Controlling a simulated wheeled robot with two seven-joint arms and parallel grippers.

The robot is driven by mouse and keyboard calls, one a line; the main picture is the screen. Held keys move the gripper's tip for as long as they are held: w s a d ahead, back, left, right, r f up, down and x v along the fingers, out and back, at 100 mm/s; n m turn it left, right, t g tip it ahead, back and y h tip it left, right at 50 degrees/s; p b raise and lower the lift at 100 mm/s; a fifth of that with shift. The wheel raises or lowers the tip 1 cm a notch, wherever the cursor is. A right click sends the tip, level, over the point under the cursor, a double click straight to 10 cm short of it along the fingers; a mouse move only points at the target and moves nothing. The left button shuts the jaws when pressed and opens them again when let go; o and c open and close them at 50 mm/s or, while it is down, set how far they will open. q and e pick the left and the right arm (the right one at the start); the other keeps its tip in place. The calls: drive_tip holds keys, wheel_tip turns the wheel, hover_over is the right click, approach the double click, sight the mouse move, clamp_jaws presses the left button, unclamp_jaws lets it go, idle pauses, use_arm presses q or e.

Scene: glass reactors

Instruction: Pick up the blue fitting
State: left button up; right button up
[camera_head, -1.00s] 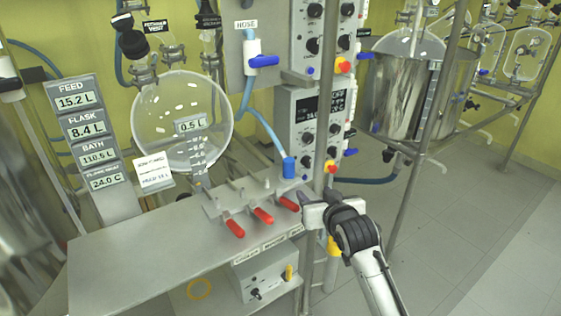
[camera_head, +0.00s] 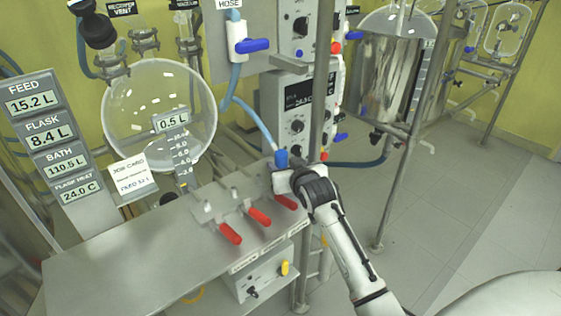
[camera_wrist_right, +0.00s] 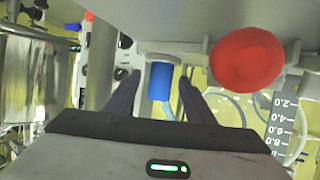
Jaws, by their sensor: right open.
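The blue fitting (camera_head: 281,159) is a short blue cylinder on the end of a light blue hose, at the right end of the metal valve manifold (camera_head: 235,207) in the head view. My right gripper (camera_head: 279,178) is at the fitting, covering its lower part. In the right wrist view the blue fitting (camera_wrist_right: 161,80) shows between the two dark fingers of my right gripper (camera_wrist_right: 158,95), with gaps on both sides. The right gripper is open and holds nothing. My left gripper is in neither view.
Red-handled valves (camera_head: 259,217) line the manifold beside my right gripper. A red handle end (camera_wrist_right: 247,58) is close in the wrist view. A metal post (camera_head: 317,120) stands just right of the fitting. The metal shelf (camera_head: 130,255) is clear on the left.

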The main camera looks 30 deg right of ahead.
sight(283, 163)
drive_tip(key=shift+x, duration=1.85)
drive_tip(key=shift+a, duration=0.15)
drive_tip(key=c, duration=1.2)
clamp_jaws()
drive_tip(key=shift+r, duration=0.1)
